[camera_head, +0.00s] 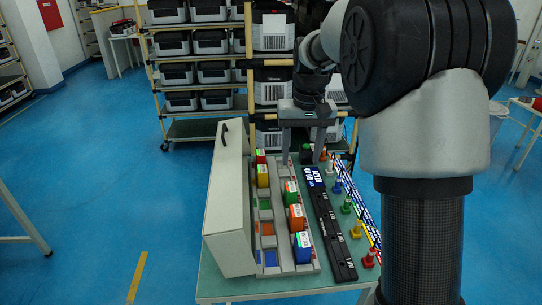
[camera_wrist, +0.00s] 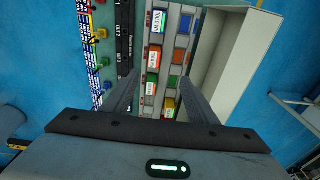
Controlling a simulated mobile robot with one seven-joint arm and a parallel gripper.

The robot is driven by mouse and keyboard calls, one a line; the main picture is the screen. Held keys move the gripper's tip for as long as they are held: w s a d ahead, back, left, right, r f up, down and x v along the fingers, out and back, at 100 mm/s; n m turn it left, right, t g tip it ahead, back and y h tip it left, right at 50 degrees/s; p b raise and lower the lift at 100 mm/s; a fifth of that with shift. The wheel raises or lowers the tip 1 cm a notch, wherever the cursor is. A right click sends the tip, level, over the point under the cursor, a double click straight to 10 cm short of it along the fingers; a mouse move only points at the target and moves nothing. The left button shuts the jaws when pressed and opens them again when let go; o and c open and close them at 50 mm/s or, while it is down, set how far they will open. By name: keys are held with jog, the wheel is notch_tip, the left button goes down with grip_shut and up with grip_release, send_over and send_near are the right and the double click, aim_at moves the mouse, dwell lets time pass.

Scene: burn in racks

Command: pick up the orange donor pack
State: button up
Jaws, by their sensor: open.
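The orange donor pack (camera_head: 296,217) stands in the right row of a grey rack (camera_head: 277,232) on the table, between a green pack (camera_head: 290,192) and a blue pack (camera_head: 302,246). In the wrist view the orange pack (camera_wrist: 154,57) lies beyond the green pack (camera_wrist: 151,85), with the blue pack (camera_wrist: 158,21) farther up. My gripper (camera_head: 303,162) is open and empty at the far end of the rack, pointing down. In the wrist view my gripper's fingers (camera_wrist: 159,76) spread to either side of the packs.
A yellow pack (camera_head: 263,175) and a red pack (camera_head: 260,157) stand in the left row. A tall pale box (camera_head: 229,205) borders the rack on the left. Loaded shelves (camera_head: 205,138) stand behind.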

jog(key=g+b, duration=0.1)
jog(key=b, duration=0.1)
send_over(296, 210)
notch_tip(296, 210, down, 11)
jog(key=f, duration=1.1)
jog(key=shift+a+f, duration=0.2)
jog(key=shift+a, duration=0.1)
jog(key=shift+d+f, duration=0.2)
jog(key=shift+f, duration=1.2)
jog(key=shift+d+f, duration=0.15)
jog(key=shift+f, duration=1.25)
jog(key=shift+r, duration=0.1)
grip_shut()
